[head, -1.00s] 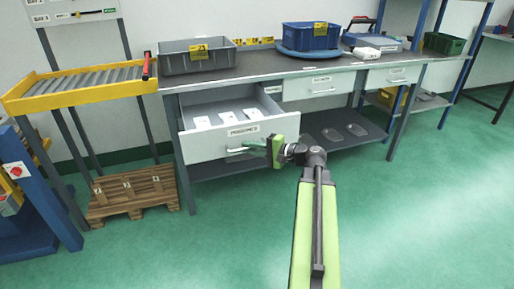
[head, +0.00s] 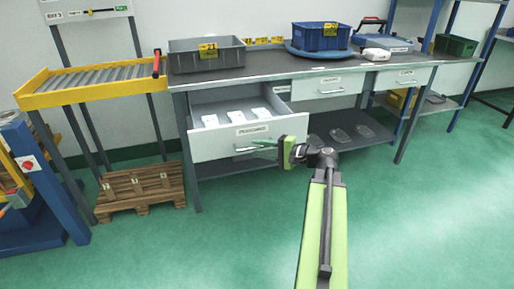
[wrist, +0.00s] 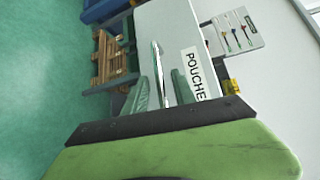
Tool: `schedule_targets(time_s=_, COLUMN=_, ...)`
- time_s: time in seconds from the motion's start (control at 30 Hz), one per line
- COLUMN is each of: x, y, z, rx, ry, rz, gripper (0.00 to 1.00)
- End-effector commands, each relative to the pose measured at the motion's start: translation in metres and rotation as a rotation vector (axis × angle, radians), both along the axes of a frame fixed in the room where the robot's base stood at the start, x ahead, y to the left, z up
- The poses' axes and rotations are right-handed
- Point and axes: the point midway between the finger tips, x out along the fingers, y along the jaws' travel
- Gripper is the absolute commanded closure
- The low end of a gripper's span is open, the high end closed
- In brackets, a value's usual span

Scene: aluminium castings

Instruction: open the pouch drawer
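The pouch drawer (head: 220,148) is the left drawer of the workbench and stands pulled well out, with several white flat pieces (head: 236,118) inside. Its label (wrist: 194,74) reads "POUCHE…" in the wrist view. Its bar handle (head: 243,150) is on the front; in the wrist view the handle (wrist: 158,62) runs between my two fingers. My gripper (head: 265,143) is at the right part of the handle. In the wrist view my gripper's fingers (wrist: 165,90) stand apart, with small gaps beside the bar, so it looks open around the handle.
The workbench (head: 270,68) carries a grey bin (head: 190,62) and a blue bin (head: 312,42). Two closed drawers (head: 330,88) are to the right. A yellow roller conveyor (head: 90,92) and a wooden pallet (head: 135,192) stand left. The green floor in front is clear.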

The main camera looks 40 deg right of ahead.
Motion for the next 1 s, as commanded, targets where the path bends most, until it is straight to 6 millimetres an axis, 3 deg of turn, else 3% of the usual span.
schedule_targets(time_s=0.3, x=-0.079, y=-0.043, z=0.016, rx=0.0, ry=0.0, rz=-0.005, gripper=0.68)
schedule_targets(time_s=0.5, x=-0.119, y=-0.064, z=0.021, rx=0.0, ry=-0.001, rz=-0.003, gripper=0.68)
schedule_targets(time_s=0.7, x=-0.137, y=-0.073, z=0.023, rx=0.001, ry=0.0, rz=0.0, gripper=0.68)
schedule_targets(time_s=1.0, x=-0.138, y=-0.073, z=0.023, rx=0.0, ry=0.0, rz=0.001, gripper=0.68)
